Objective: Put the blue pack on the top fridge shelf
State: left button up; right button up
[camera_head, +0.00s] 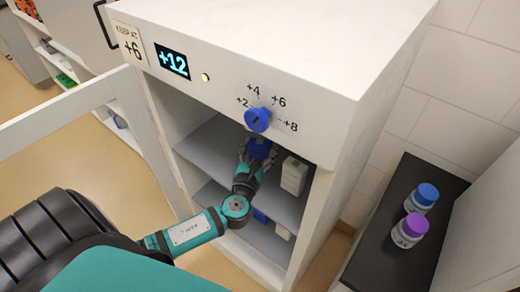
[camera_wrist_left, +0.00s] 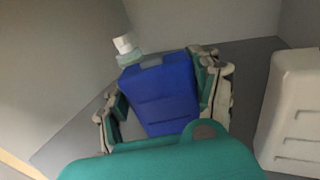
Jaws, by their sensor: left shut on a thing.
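The blue pack (camera_wrist_left: 165,95) is between the two fingers of my left gripper (camera_wrist_left: 165,98), which is shut on it. In the head view the gripper (camera_head: 257,155) reaches into the open fridge (camera_head: 330,60), with the blue pack (camera_head: 262,147) in it just below the knob. The pack is over the upper shelf (camera_head: 212,143); I cannot tell whether it touches the shelf. A white pack (camera_wrist_left: 293,110) stands to its right, apart from it, and also shows in the head view (camera_head: 293,176). My right gripper is not in view.
A small white-capped bottle (camera_wrist_left: 125,48) stands behind the pack. The lower shelf holds another blue item (camera_head: 261,216) and a white one (camera_head: 283,231). The fridge door (camera_head: 75,110) stands open at left. Its display (camera_head: 172,60) reads +12. Two jars (camera_head: 421,197) (camera_head: 409,230) stand right.

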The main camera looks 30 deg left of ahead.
pick_arm(q)
jog(key=shift+f, duration=0.2)
jog(key=shift+f, duration=0.2)
jog(key=o, duration=1.1)
jog(key=shift+c, duration=0.2)
jog(key=shift+o, duration=1.5)
jog(key=shift+r, duration=0.15)
